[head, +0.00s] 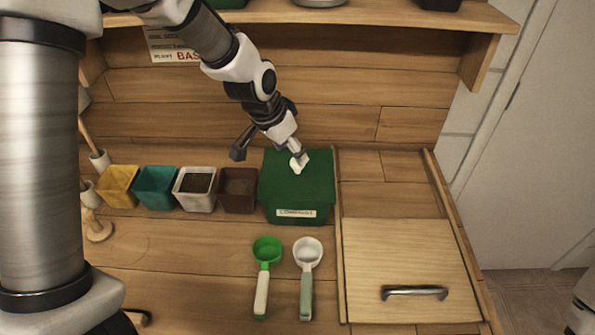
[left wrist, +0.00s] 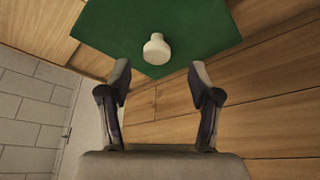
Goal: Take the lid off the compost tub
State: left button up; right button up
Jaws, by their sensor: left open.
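The green compost tub (head: 297,214) stands on the bench with a label on its front. Its flat green lid (head: 318,177) is on top, with a white round knob (head: 295,165). The lid (left wrist: 205,30) and knob (left wrist: 157,48) also show in the left wrist view. My left gripper (head: 299,158) is over the lid by the knob, partly covering it in the head view. In the left wrist view my left gripper (left wrist: 159,72) is open, its two fingertips apart with the knob just beyond the gap, not gripped. My right gripper is not in view.
Yellow (head: 118,186), teal (head: 155,187), white (head: 195,188) and brown (head: 238,190) pots stand left of the tub. A green scoop (head: 267,250) and a white scoop (head: 307,252) lie in front. A wooden panel with a handle (head: 413,292) is at right. A shelf (head: 380,14) runs above.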

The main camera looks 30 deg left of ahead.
pick_arm(q)
jog(key=x, duration=0.4)
jog(key=shift+d+f, duration=0.2)
jog(key=shift+f, duration=0.15)
jog(key=shift+w+f, duration=0.25)
jog(key=shift+w, duration=0.05)
jog(key=shift+s+r, duration=0.1)
grip_shut()
jog(key=shift+r, duration=0.65)
notch_tip(320, 180, up, 2)
jog(key=shift+r+b, duration=0.1)
jog(key=shift+b, duration=0.2)
jog(key=s+d+r+b, duration=0.1)
jog(key=s, duration=1.5)
jog(key=shift+d+r, duration=0.25)
jog(key=shift+d, duration=0.05)
